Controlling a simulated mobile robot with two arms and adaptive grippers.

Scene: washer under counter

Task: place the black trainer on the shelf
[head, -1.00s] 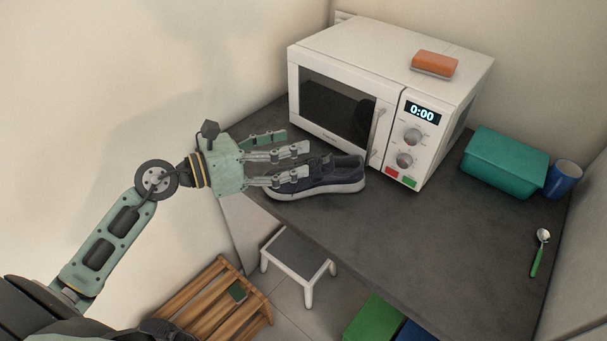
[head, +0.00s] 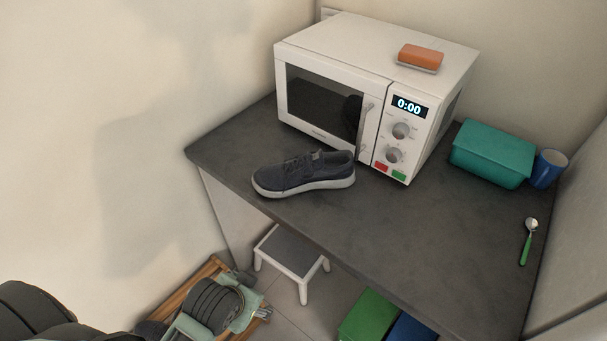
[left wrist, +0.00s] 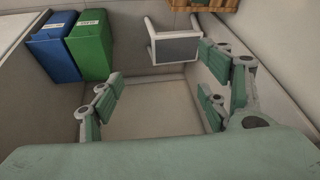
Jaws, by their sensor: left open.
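A dark navy-black trainer (head: 303,175) with a pale grey sole lies upright on the dark counter, in front of the microwave. The slatted wooden shelf (head: 207,272) is on the floor at lower left in the head view, partly hidden by my left arm. My left gripper (head: 262,311) is low in front of the shelf, well below the counter and away from the trainer. In the left wrist view its fingers (left wrist: 163,98) are spread, with only floor between them. The trainer is not seen in that view. My right gripper is not in view.
A white microwave (head: 330,95) stands behind the trainer, with an orange sponge (head: 421,56) on top. A teal box (head: 492,153), blue mug (head: 549,168) and green-handled spoon (head: 528,241) are at right. A step stool (head: 292,255) and green bin (head: 368,316) stand below the counter.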

